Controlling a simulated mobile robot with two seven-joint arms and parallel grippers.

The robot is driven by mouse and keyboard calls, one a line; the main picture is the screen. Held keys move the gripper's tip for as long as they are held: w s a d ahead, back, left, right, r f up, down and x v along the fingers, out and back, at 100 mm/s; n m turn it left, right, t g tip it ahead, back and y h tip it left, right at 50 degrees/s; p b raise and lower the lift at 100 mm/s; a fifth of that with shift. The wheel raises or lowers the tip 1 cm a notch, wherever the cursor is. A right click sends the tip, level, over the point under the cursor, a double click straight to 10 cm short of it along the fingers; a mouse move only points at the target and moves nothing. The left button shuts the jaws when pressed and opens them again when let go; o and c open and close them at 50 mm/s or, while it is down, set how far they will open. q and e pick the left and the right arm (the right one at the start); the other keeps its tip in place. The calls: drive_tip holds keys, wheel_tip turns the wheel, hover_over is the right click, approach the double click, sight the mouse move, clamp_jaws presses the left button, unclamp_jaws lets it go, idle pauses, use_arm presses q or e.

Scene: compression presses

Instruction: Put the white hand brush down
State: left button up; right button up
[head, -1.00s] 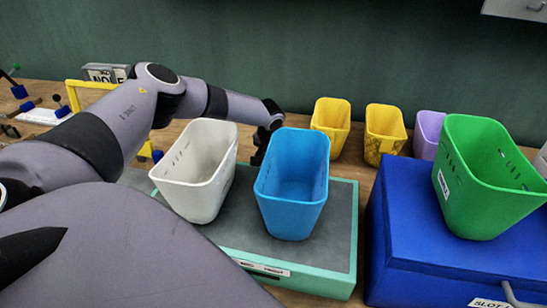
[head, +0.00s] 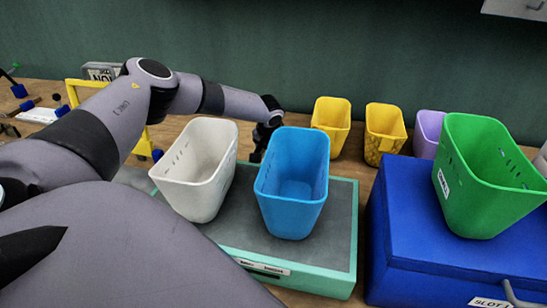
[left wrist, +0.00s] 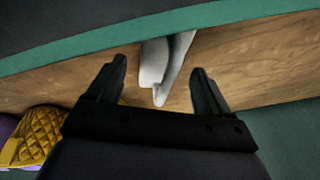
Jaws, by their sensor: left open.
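The white hand brush (left wrist: 153,66) shows in the left wrist view as a pale, narrow shape over the bare wood between the fingers. Its far end runs up to the green edge. My left gripper (left wrist: 159,67) is open, with a finger on either side of the brush and gaps between. In the head view my left gripper (head: 259,148) is small and dark, partly hidden behind the white and blue bins. The brush is hidden there. My right gripper is not in view.
A white bin (head: 195,200) and a blue bin (head: 290,215) stand on the green-edged grey press (head: 340,215). Yellow bins (head: 331,125) stand behind. A green bin (head: 480,200) sits on a blue box (head: 410,230) to the right. A yellow frame (head: 76,96) stands at left.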

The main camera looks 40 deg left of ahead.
use_arm(q)
drive_tip(key=shift+v, duration=3.1)
